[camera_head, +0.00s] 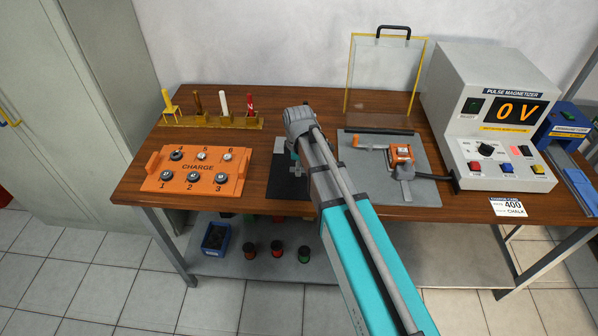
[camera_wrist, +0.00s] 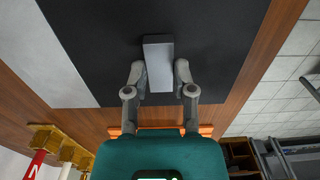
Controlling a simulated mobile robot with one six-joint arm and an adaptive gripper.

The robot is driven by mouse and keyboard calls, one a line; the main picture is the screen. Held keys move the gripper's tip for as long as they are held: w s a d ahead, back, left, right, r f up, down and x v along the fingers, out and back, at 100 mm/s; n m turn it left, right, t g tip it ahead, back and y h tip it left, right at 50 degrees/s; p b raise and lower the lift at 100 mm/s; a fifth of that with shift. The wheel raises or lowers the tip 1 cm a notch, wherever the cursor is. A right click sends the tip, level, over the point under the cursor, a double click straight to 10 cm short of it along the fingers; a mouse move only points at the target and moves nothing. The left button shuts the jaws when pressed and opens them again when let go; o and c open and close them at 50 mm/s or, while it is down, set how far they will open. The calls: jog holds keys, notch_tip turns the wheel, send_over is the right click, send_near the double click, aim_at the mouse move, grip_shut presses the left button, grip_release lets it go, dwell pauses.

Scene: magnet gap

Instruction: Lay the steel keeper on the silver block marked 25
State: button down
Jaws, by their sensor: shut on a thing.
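My gripper (camera_wrist: 160,77) has one finger on each side of a plain silver-grey bar, which looks like the steel keeper (camera_wrist: 158,66), over the black mat (camera_wrist: 215,45). The fingers are shut on it. Whether the bar touches the mat or something below it cannot be told. In the head view my own arm covers most of the black mat (camera_head: 289,187) and the gripper. A small light-grey piece (camera_head: 279,143) shows at the mat's back left; I cannot tell what it is. No block with a readable 25 shows in either view.
The orange CHARGE tray (camera_head: 171,186) with numbered knobs lies left of the mat. A yellow rack (camera_head: 215,124) stands behind it. Right are a grey mat (camera_head: 366,185) with an orange device (camera_head: 401,155), a clear screen (camera_head: 382,75) and the pulse magnetizer (camera_head: 468,85) reading 0V.

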jog(key=shift+r+p, duration=1.55)
jog(key=shift+r, duration=0.25)
jog(key=w+d+r+p, duration=0.2)
jog(key=w+d, duration=0.1)
jog(key=d, duration=0.5)
jog(key=w+d+r+p, duration=0.2)
jog(key=w+d, duration=0.1)
jog(key=d, duration=0.6)
notch_tip(320, 180, up, 3)
jog(key=p, duration=0.3)
send_over(403, 150)
jog(key=shift+w+r, duration=0.1)
jog(key=shift+f, duration=0.2)
jog(key=shift+f+b, duration=2.6)
jog(key=shift+b, duration=0.05)
jog(key=shift+f, duration=0.2)
